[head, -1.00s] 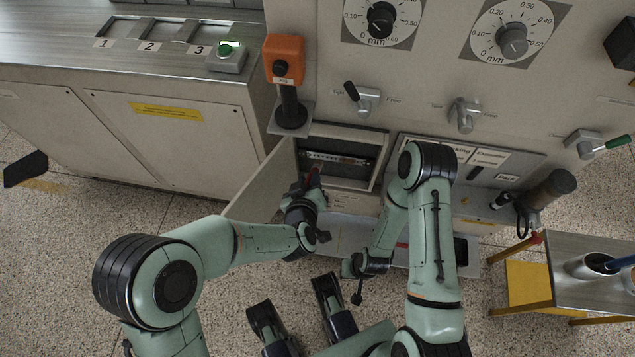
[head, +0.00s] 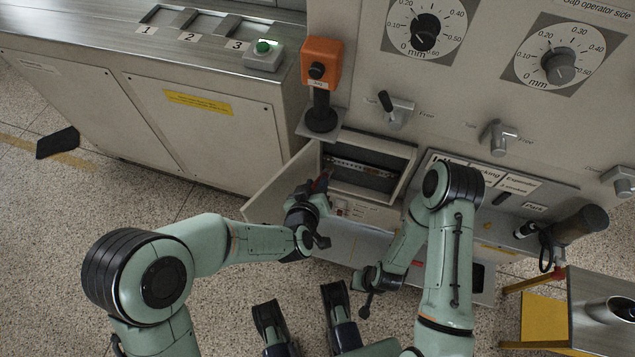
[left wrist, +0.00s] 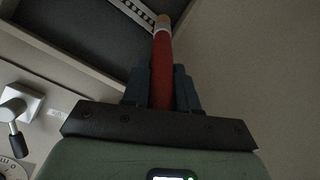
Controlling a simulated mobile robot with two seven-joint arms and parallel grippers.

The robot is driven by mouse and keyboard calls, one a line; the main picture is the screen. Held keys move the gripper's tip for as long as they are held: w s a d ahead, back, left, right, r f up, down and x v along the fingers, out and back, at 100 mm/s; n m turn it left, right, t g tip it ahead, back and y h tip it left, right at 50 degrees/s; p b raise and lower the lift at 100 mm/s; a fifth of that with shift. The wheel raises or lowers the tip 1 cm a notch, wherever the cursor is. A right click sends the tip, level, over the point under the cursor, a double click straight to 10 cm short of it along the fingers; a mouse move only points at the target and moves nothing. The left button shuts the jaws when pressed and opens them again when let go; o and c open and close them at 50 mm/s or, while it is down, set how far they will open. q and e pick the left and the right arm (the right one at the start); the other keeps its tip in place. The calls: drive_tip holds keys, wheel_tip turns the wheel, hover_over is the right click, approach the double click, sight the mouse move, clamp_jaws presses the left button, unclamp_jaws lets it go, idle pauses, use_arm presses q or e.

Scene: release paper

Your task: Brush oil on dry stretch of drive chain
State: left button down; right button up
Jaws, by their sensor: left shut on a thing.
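My left gripper (head: 318,186) is shut on a brush with a red handle (left wrist: 162,70). In the left wrist view the brush's pale collar and tan tip (left wrist: 162,22) point away from the fingers. In the head view the brush is small and dark at the mouth of an open compartment. The drive chain (head: 362,168) runs across inside this compartment; part of it shows in the left wrist view (left wrist: 136,12), close to the tip in the picture. I cannot tell whether they touch. My right gripper (head: 359,281) is low beside the machine front, its fingers unclear.
The compartment's door (head: 284,186) stands open on the left of the left gripper. An orange box (head: 321,60) on a black post stands above the compartment. A cabinet with a green button (head: 263,47) is at left. A metal-topped stand (head: 590,285) is at right.

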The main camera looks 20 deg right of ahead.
use_arm(q)
drive_tip(key=shift+s+a, duration=0.75)
drive_tip(key=shift+s, duration=0.35)
drive_tip(key=shift+s+a, duration=0.75)
drive_tip(key=shift+s, duration=0.35)
use_arm(e)
drive_tip(key=shift+f, duration=0.15)
